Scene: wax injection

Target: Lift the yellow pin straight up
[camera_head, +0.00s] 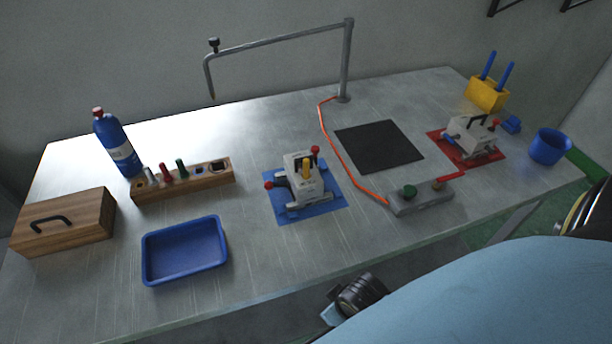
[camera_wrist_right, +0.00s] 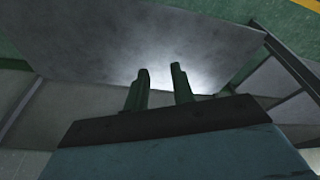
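The yellow pin (camera_head: 306,168) stands upright in the top of a white mold block (camera_head: 305,187). The block has red-knobbed levers and sits on a blue mat (camera_head: 326,206) near the middle of the table. My right gripper (camera_wrist_right: 161,82) shows in the right wrist view with its two dark fingers apart and nothing between them. It points at a plain grey surface, away from the pin. My left gripper does not show in either view.
A blue tray (camera_head: 184,250), wooden peg rack (camera_head: 183,180) and blue bottle (camera_head: 118,145) stand to the left. A control box (camera_head: 420,197) with an orange cable, a black pad (camera_head: 379,146) and a second mold on a red mat (camera_head: 487,157) are to the right. A metal arm (camera_head: 280,42) overhangs behind.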

